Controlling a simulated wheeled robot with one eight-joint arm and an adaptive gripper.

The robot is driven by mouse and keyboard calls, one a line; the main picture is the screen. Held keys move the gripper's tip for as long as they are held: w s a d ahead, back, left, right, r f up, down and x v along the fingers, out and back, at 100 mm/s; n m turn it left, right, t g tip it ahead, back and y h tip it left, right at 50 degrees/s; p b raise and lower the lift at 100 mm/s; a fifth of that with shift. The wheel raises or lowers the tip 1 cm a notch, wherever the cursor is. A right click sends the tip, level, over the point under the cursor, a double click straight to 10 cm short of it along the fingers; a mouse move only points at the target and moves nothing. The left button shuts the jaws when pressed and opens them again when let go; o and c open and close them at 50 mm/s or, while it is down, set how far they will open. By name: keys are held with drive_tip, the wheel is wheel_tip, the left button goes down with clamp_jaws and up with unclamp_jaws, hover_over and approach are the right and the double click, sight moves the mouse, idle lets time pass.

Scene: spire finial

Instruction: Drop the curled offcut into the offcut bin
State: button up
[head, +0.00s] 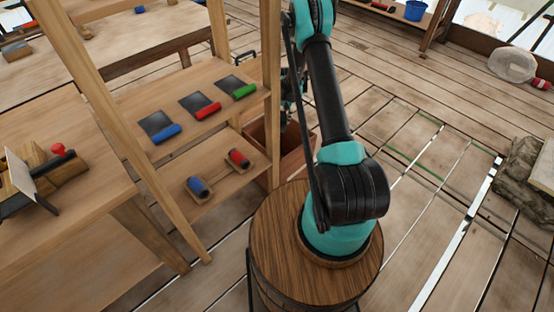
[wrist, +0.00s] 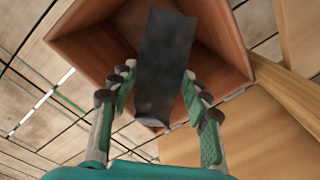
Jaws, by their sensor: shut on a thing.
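The curled offcut (wrist: 165,55) is a dark grey strip with a bent lower end in the wrist view. My gripper (wrist: 158,84) is shut on it, with one finger at each side. The offcut bin (wrist: 225,45) is an open reddish-brown wooden box behind the offcut in the wrist view. The offcut overlaps the bin's opening there; its height above the bin is hard to tell. In the head view the bin (head: 297,163) stands on the floor, partly hidden by my arm and a post. My gripper (head: 290,98) is mostly hidden there, and I cannot make out the offcut.
A wooden shelf rack (head: 215,125) stands left of the bin, its post (head: 270,60) close by. Its upper shelf bears dark sheets with blue, red and green rolls; the lower bears two spools. A bench (head: 60,165) stands at left. The plank floor at right is mostly clear.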

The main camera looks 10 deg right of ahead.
wheel_tip(320, 180, down, 3)
drive_tip(key=shift+w+a+r, duration=0.1)
drive_tip(key=shift+w+a, duration=0.05)
drive_tip(key=shift+f, duration=2.85)
drive_tip(key=o, duration=1.4)
drive_tip(key=r, duration=0.8)
drive_tip(key=d+r, duration=0.1)
drive_tip(key=r, duration=0.3)
